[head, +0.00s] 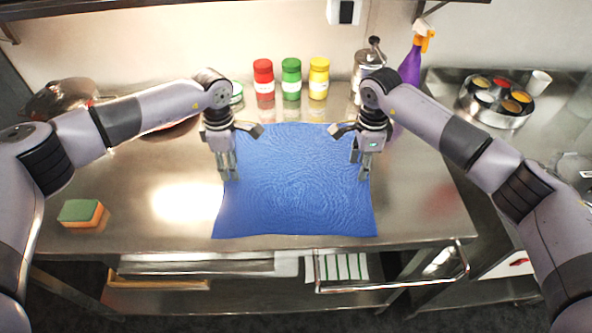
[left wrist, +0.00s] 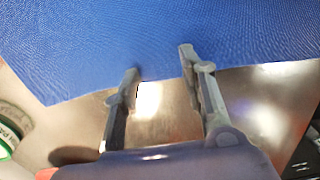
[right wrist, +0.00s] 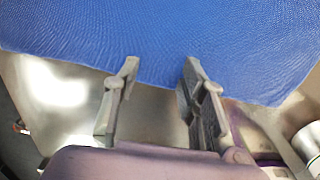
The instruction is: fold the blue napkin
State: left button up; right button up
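The blue napkin (head: 295,190) lies spread out on the steel counter, with fine wrinkles and no fold visible. My left gripper (head: 229,176) is over the napkin's left edge in the head view, pointing down. In the left wrist view its fingers (left wrist: 160,75) are apart, with the napkin (left wrist: 160,35) edge at the tips and nothing clearly between them. My right gripper (head: 366,176) is at the napkin's right edge. In the right wrist view its fingers (right wrist: 160,75) are apart at the edge of the napkin (right wrist: 160,30). Whether the tips touch the cloth cannot be told.
Red (head: 264,80), green (head: 291,79) and yellow (head: 319,78) jars stand behind the napkin. A purple spray bottle (head: 411,66) stands back right. A sponge (head: 82,213) lies at left. A spice tin (head: 497,101) sits on the right counter.

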pick_arm(q)
jog(key=shift+w+f, duration=0.1)
jog(key=shift+f, duration=0.05)
pick_arm(e)
jog(key=shift+f, duration=0.15)
pick_arm(q)
jog(key=shift+c, duration=0.5)
pick_arm(e)
jog(key=shift+c, duration=0.5)
pick_arm(q)
jog(key=c, duration=0.3)
pick_arm(e)
jog(key=c, duration=0.3)
pick_arm(q)
jog(key=shift+f, duration=0.1)
grip_shut()
pick_arm(e)
jog(key=shift+f, duration=0.15)
grip_shut()
dwell(0.6)
